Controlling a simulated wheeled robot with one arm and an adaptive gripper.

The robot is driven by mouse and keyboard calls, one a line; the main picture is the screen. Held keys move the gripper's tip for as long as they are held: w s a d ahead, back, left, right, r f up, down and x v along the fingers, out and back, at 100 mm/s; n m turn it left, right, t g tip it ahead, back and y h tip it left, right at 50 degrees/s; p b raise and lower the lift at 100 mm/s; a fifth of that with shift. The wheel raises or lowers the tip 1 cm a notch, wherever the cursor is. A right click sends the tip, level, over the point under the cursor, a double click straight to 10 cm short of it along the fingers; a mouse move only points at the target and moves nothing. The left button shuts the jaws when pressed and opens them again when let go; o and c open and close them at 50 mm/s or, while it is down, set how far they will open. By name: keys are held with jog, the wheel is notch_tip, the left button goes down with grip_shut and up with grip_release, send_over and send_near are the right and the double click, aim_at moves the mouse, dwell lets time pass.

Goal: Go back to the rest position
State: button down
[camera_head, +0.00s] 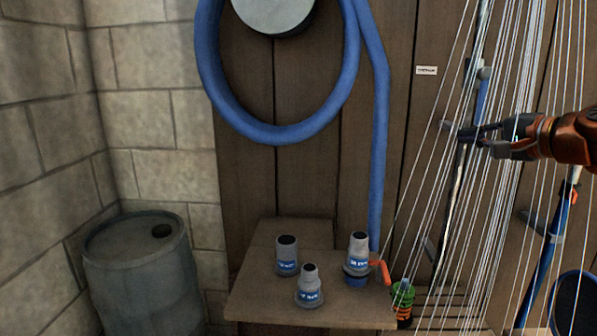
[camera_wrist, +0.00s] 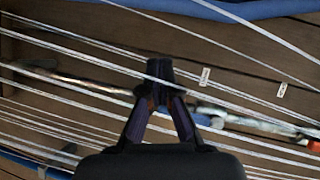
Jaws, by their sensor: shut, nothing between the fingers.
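My gripper (camera_head: 466,136) is at the right of the head view, raised above the shelf level and pointing left. It is shut and empty. In the wrist view my gripper (camera_wrist: 159,72) has its fingertips together, in front of the wooden wall (camera_wrist: 110,50). Thin white strands (camera_head: 490,200) run around it in the head view. I cannot tell whether the gripper touches them.
A wooden shelf (camera_head: 262,303) holds grey fittings (camera_head: 309,284) with blue labels. A blue hose (camera_head: 378,130) hangs on the wall. A grey barrel (camera_head: 140,275) stands at left. A green-and-black item (camera_head: 402,300) is beside the shelf. Poles (camera_head: 545,250) lean at right.

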jog(key=s+a+f+n+g, duration=0.2)
jog(key=a+f, duration=0.2)
jog(key=a, duration=0.3)
jog(key=s+a+f+n+g, duration=0.3)
jog(key=a+f, duration=0.1)
jog(key=a, duration=0.3)
jog(key=s+a+f+n+g+p, duration=0.1)
jog(key=s+a+f+n+g, duration=0.25)
jog(key=s+a+f, duration=0.5)
jog(key=s+d+f+n+g+h, duration=0.1)
jog(key=s+d+f+g+h, duration=0.2)
jog(key=s+f, duration=0.6)
jog(key=s+d+f+n+g+h, duration=0.1)
jog(key=s+d+f+g+h, duration=0.2)
jog(key=s+f, duration=0.7)
jog(key=s+g+p, duration=0.1)
jog(key=s, duration=0.3)
jog(key=shift+s+d+n, duration=0.35)
jog(key=shift+s, duration=0.05)
